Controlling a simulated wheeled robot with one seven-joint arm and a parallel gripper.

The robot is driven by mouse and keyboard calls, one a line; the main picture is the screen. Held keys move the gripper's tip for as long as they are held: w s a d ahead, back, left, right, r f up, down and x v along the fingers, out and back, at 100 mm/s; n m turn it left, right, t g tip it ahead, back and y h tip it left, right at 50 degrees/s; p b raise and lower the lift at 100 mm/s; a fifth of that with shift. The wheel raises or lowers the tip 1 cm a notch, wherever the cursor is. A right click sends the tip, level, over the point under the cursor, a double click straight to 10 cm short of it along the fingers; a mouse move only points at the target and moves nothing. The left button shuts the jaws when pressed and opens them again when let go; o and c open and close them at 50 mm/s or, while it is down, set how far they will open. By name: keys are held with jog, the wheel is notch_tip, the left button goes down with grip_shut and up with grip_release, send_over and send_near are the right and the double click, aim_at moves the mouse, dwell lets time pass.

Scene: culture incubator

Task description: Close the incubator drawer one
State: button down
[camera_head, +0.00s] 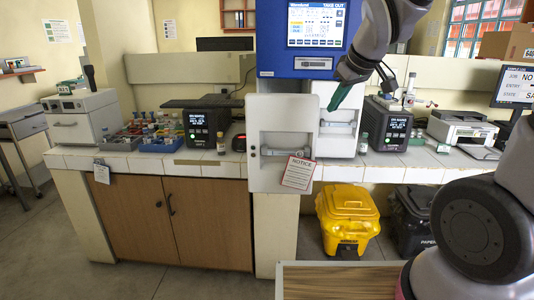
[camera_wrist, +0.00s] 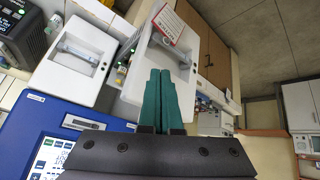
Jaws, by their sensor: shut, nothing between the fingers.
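The incubator has a blue top with a lit screen (camera_head: 316,24). Below it, a white front panel (camera_head: 265,168) on the left stands forward of the white panel (camera_head: 323,146) on the right. No drawer number is readable, so I cannot tell which is drawer one. The forward panel also shows in the wrist view (camera_wrist: 137,78), just beyond my fingers; the other panel shows at the left (camera_wrist: 73,62). My gripper (camera_head: 331,109) has green fingers, pressed together and empty. It points down in front of the right panel. In the wrist view the fingers (camera_wrist: 159,72) overlap the forward panel; contact is unclear.
A paper notice (camera_head: 298,173) hangs at the forward panel's lower right. A small vial (camera_head: 363,143) stands on the counter right of the incubator. Black devices (camera_head: 205,128) and a tray of bottles (camera_head: 160,146) are on the left. A yellow bin (camera_head: 347,215) stands below.

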jog(key=w+a+f+n, duration=0.2)
jog(key=a+f+n, duration=0.3)
jog(key=a+f, duration=0.15)
jog(key=n+y, duration=0.2)
jog(key=n, duration=0.2)
send_near(266, 152)
jog(key=s+a+f, duration=0.1)
jog(key=a+f, duration=0.2)
jog(key=f, duration=0.3)
jog(key=w, duration=0.3)
jog(key=shift+a+f+g, duration=0.1)
jog(key=shift+a+g, duration=0.15)
jog(key=shift+g, duration=0.15)
jog(key=shift+w, duration=0.4)
